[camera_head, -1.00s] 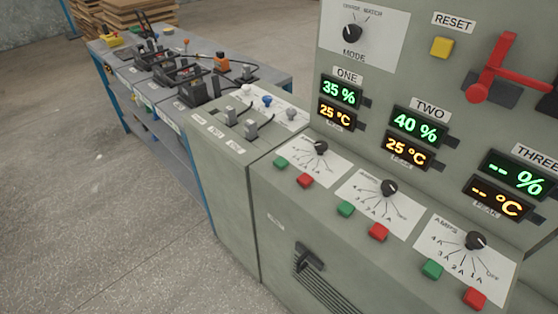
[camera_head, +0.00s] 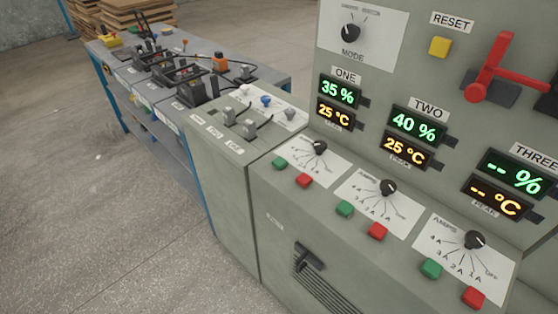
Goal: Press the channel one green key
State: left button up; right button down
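The channel one displays above, under the ONE label (camera_head: 346,75), read 35 % (camera_head: 341,91) in green and 25 °C (camera_head: 336,114) in orange. Neither of my grippers is in view.
Channel two has a green key (camera_head: 345,208) and red key (camera_head: 377,231); channel three has a green key (camera_head: 431,268) and red key (camera_head: 473,297). A red lever (camera_head: 493,70) and yellow reset button (camera_head: 440,46) project above. A workbench (camera_head: 190,150) stands left; floor (camera_head: 80,220) is clear.

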aim_at(279, 163)
jog(key=i+j+z, duration=0.2)
jog(key=j, duration=0.15)
jog(key=i+j+z, duration=0.2)
jog(key=j, duration=0.15)
jog(key=i+j+z, duration=0.2)
jog(key=j, duration=0.2)
jog(key=j+z, duration=0.15)
jog(key=j, duration=0.2)
jog(key=j+z, duration=0.2)
jog(key=j, duration=0.25)
jog(key=i, duration=0.05)
